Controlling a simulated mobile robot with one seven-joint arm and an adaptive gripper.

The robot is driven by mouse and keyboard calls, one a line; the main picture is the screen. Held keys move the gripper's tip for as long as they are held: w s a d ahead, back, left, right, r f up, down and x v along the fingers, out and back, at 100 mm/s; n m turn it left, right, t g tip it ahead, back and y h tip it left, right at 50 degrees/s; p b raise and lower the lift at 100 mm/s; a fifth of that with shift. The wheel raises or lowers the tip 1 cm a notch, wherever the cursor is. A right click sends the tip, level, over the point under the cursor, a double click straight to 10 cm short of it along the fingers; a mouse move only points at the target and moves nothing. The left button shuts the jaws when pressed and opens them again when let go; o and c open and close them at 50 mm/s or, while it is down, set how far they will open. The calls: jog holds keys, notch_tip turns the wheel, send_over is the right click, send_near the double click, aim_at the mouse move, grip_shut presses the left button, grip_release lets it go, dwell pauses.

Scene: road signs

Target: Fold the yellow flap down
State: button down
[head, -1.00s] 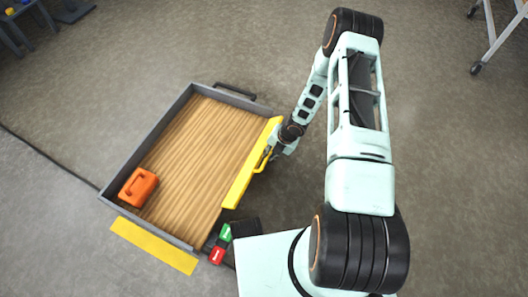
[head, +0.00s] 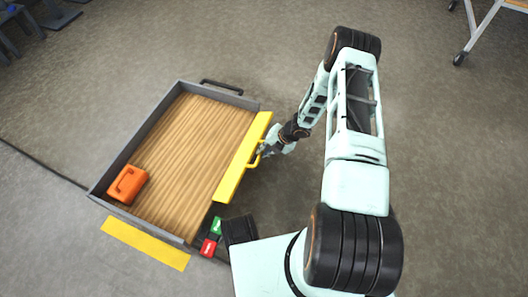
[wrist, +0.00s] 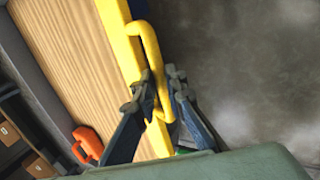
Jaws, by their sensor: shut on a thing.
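The yellow flap (head: 238,172) runs along the right side of a grey, wood-floored tray bed (head: 180,150). It stands up at that edge, and its exact tilt is hard to tell. A yellow bar handle (head: 256,160) sticks out from its outer face. My gripper (head: 264,152) is at this handle, on the flap's outer right side. In the wrist view, my gripper (wrist: 163,92) is shut on the handle (wrist: 152,52), with one finger on each side of it. The flap (wrist: 126,38) is just left of the fingers there.
An orange case (head: 127,184) sits in the bed's near left corner. A second yellow panel (head: 145,243) lies outside the near edge. A green block (head: 217,226) and a red block (head: 209,247) are at the near right corner.

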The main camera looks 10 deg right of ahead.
jog(key=shift+s+d+f, duration=0.65)
jog(key=shift+d+f, duration=0.05)
jog(key=c, duration=2)
grip_release()
jog(key=shift+f, duration=0.1)
jog(key=shift+o, duration=0.2)
jog(key=v, duration=1.2)
jog(key=shift+w+a+r, duration=0.3)
jog(key=shift+w+a, duration=0.05)
